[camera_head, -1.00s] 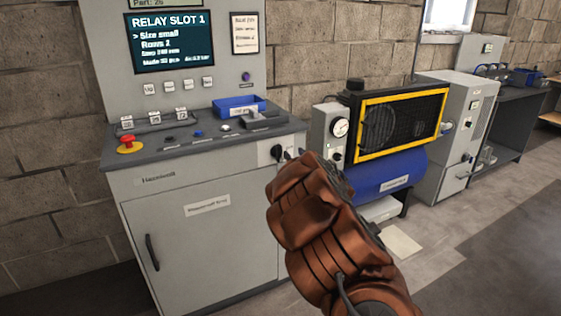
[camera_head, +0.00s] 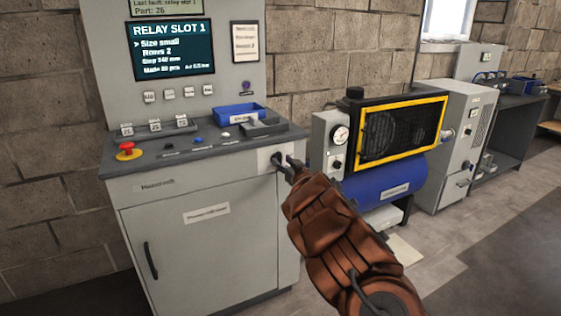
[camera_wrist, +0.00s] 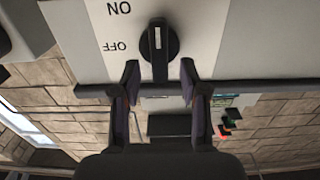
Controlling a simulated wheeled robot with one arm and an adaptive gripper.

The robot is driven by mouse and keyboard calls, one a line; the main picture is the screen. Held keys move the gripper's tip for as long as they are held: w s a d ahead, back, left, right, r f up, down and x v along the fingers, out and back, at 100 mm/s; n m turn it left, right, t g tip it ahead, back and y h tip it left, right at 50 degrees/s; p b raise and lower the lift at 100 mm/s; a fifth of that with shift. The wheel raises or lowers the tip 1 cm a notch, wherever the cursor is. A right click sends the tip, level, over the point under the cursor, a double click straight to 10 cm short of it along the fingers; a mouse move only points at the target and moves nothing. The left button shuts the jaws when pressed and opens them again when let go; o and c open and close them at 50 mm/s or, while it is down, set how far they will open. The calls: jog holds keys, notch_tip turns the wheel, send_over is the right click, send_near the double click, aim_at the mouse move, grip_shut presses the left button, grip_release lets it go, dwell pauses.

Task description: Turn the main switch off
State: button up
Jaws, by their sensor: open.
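The main switch is a black rotary knob on a pale plate (camera_head: 265,160) at the upper right of the grey cabinet's front. In the wrist view the knob (camera_wrist: 158,42) has a raised bar lying vertical in the picture, with a white mark on it. Upside-down ON and OFF labels are on the plate to its left. My gripper (camera_head: 286,164) is at the switch and partly hides it in the head view. In the wrist view my gripper (camera_wrist: 160,70) is open, its fingertips either side of the bar's lower end. Contact cannot be told.
A red emergency button (camera_head: 127,151), small buttons and a blue tray (camera_head: 240,113) are on the cabinet top. A compressor with a yellow-framed guard (camera_head: 400,127) and blue tank (camera_head: 385,180) stands close to the right. The floor at the lower right is clear.

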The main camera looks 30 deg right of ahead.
jog(key=shift+w+d, duration=0.1)
jog(key=shift+w, duration=0.95)
grip_shut()
